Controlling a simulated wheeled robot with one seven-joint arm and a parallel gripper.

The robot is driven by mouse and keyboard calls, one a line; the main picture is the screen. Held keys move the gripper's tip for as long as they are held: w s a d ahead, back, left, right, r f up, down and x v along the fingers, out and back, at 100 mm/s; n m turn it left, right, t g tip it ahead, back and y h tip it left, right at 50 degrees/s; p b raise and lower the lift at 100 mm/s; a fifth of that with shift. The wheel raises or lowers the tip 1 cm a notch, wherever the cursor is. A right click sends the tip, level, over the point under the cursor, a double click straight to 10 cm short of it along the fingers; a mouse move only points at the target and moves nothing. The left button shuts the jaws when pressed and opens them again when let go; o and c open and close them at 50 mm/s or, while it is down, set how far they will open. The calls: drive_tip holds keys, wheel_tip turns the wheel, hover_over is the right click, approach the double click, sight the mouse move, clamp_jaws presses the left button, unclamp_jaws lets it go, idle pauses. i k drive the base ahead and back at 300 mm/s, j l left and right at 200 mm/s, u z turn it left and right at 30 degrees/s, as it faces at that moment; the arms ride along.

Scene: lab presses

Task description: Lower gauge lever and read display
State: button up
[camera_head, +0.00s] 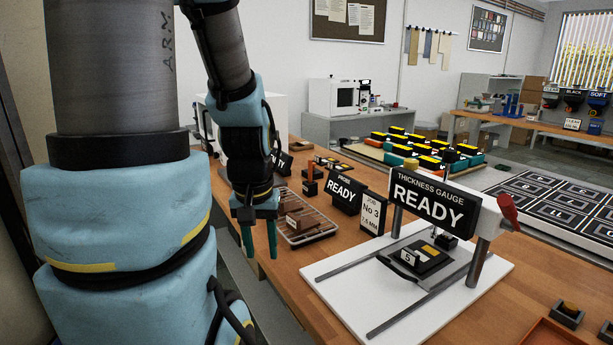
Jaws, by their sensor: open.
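The thickness gauge (445,204) stands on a white base plate on the wooden bench, right of the middle. Its black display (433,207) reads "THICKNESS GAUGE READY". Below the crossbar, a dark block with a yellow patch and a tag marked 5 (411,259) lies between two rails. My gripper (259,240) hangs fingers-down at the left, open and empty, well apart from the gauge and lever.
A tray of brown pieces (306,222) lies just right of my gripper. A second "READY" display (343,194) and a "JOB No 3" card (373,213) stand behind the gauge's left side. Small dark holders (567,314) sit at front right. A numbered mat (556,198) lies beyond.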

sight(504, 202)
drive_tip(key=z, duration=1)
